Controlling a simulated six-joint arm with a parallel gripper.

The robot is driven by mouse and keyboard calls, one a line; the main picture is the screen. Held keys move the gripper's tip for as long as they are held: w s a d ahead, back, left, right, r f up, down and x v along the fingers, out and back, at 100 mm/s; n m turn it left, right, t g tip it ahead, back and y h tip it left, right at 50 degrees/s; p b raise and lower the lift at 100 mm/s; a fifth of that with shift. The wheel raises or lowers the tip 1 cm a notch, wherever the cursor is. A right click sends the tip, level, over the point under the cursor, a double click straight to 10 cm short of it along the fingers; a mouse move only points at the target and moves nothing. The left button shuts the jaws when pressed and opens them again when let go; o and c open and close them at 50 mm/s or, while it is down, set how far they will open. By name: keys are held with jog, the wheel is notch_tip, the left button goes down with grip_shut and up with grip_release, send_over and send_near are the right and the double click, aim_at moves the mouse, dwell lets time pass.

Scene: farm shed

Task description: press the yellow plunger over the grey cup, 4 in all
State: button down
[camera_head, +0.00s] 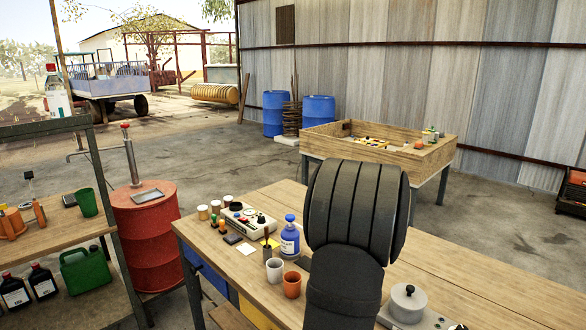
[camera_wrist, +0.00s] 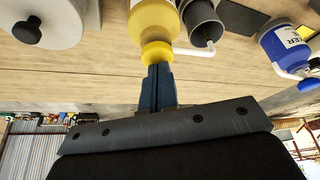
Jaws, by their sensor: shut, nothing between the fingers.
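In the wrist view a yellow bottle (camera_wrist: 152,16) carries a yellow plunger (camera_wrist: 156,52) with a white spout (camera_wrist: 194,52). The spout reaches toward the grey cup (camera_wrist: 204,20), which stands close beside the bottle. My gripper (camera_wrist: 158,68) is shut and empty, its blue-grey fingertips at the plunger's top. They look to touch it, but I cannot tell how far the plunger is pressed. In the head view my dark arm hides the yellow bottle and the fingertips.
A blue pump bottle (camera_head: 289,240) stands on the workbench (camera_head: 470,260), also visible in the wrist view (camera_wrist: 284,48). A whitish cup (camera_head: 274,270) and an orange cup (camera_head: 292,286) stand in front of it. A black-knobbed device (camera_head: 408,302) sits to the right. Bare wood lies beyond it.

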jog(key=shift+f, duration=0.25)
jog(key=shift+r, duration=1.85)
jog(key=shift+f, duration=1.85)
jog(key=shift+r, duration=1.85)
jog(key=shift+f, duration=0.1)
